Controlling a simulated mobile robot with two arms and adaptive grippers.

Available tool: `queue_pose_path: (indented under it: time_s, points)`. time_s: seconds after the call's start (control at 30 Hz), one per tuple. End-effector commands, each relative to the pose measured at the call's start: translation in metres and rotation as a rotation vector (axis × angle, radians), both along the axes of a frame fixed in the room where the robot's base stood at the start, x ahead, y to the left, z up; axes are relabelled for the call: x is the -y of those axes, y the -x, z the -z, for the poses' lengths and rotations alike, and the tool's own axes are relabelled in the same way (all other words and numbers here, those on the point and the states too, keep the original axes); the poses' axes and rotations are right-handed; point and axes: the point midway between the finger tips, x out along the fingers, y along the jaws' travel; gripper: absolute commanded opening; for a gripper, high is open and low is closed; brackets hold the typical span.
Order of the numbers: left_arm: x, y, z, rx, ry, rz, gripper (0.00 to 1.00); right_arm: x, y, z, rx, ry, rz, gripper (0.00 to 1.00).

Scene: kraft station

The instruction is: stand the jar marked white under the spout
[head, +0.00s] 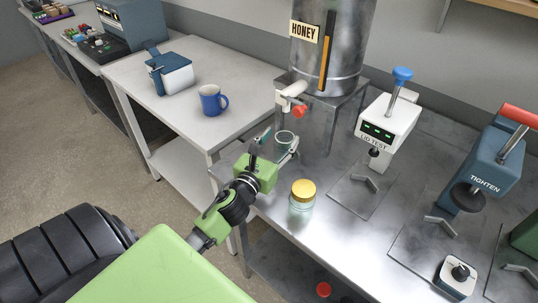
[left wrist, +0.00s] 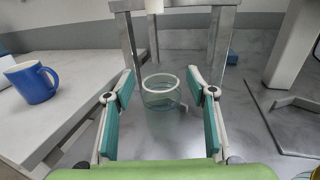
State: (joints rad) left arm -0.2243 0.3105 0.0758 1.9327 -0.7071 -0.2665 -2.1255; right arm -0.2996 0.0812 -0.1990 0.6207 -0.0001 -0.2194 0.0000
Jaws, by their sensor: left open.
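An open, clear glass jar with a whitish rim (head: 285,138) stands upright on the metal bench, close below the spout (head: 290,93) of the honey tank. Whether the jar is exactly under the spout I cannot tell. My left gripper (head: 279,144) is open, its fingertips on either side of the jar, with gaps visible in the wrist view. My right gripper is not in view.
A gold-lidded jar (head: 302,194) stands just right of my left gripper. The tank's stand legs (left wrist: 219,45) rise behind the open jar. The lid tester (head: 387,122) and the tighten machine (head: 485,165) are further right. A blue mug (head: 211,100) is on the left table.

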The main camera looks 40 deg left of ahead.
Motion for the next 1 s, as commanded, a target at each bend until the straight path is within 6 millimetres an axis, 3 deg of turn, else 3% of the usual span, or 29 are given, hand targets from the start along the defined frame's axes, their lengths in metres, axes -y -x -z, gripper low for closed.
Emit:
queue_pose_path:
  time_s: [0.2,0.4,0.6,1.0]
  points:
    - [0.008,0.045,0.004,-0.003,0.0,-0.001,0.51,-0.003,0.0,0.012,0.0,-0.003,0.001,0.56]
    - [0.013,0.071,0.003,-0.002,-0.001,-0.001,0.51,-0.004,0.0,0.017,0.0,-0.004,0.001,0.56]
    - [0.015,0.08,0.001,-0.001,0.0,-0.002,0.51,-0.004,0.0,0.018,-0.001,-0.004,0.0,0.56]
    - [0.015,0.081,0.0,0.0,0.0,-0.001,0.51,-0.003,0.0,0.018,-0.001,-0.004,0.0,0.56]
